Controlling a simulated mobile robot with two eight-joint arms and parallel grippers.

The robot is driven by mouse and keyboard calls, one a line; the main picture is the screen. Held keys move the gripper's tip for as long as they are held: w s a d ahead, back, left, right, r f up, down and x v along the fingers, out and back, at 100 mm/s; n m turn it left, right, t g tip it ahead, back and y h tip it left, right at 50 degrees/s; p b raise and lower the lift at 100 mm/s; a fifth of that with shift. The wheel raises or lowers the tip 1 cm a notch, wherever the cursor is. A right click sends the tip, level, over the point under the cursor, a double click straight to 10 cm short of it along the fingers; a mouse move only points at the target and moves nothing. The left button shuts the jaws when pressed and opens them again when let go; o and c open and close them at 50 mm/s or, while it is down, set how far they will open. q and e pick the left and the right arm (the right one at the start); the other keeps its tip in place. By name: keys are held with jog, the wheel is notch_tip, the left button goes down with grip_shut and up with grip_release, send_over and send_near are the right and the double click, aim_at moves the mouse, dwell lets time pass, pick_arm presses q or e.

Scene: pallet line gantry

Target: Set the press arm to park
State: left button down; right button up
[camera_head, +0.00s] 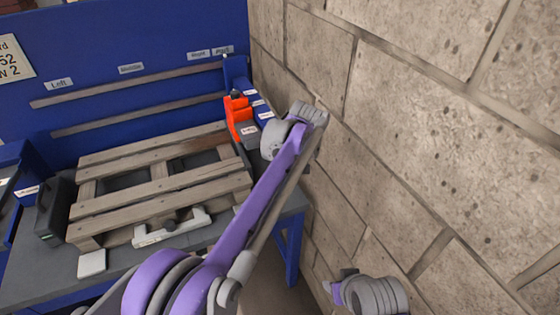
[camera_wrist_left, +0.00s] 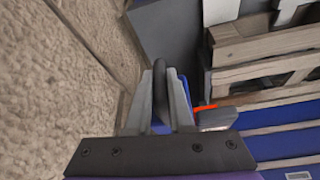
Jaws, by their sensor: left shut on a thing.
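My left gripper (camera_wrist_left: 162,80) is shut on a dark round-ended handle (camera_wrist_left: 160,66) in the left wrist view. A blue part (camera_wrist_left: 184,88) and an orange strip (camera_wrist_left: 206,107) lie just right of the fingers. In the head view my purple left arm reaches up to its wrist (camera_head: 295,128), which hides the fingers and the handle. An orange part with a dark top (camera_head: 240,118) stands left of the wrist, near a blue post (camera_head: 234,70) below the rightmost panel label. I cannot tell which piece is the press arm. My right gripper (camera_head: 336,288) is low by the wall, its fingers unclear.
A blue back panel (camera_head: 130,40) carries several labels, "Left" at its left end, and two rails. A wooden pallet (camera_head: 160,180) lies on the grey table, with a white bracket (camera_head: 172,228) at its front. A stone wall (camera_head: 420,130) stands close on the right.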

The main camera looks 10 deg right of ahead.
pick_arm(q)
jog(key=shift+d+r, duration=0.1)
jog(key=shift+d, duration=0.05)
jog(key=c, duration=0.8)
grip_release()
jog(key=shift+w+d, duration=0.1)
jog(key=shift+d, duration=0.05)
jog(key=shift+r, duration=0.2)
jog(key=v, duration=1)
jog(key=shift+s+p, duration=0.25)
jog(key=shift+p, duration=0.05)
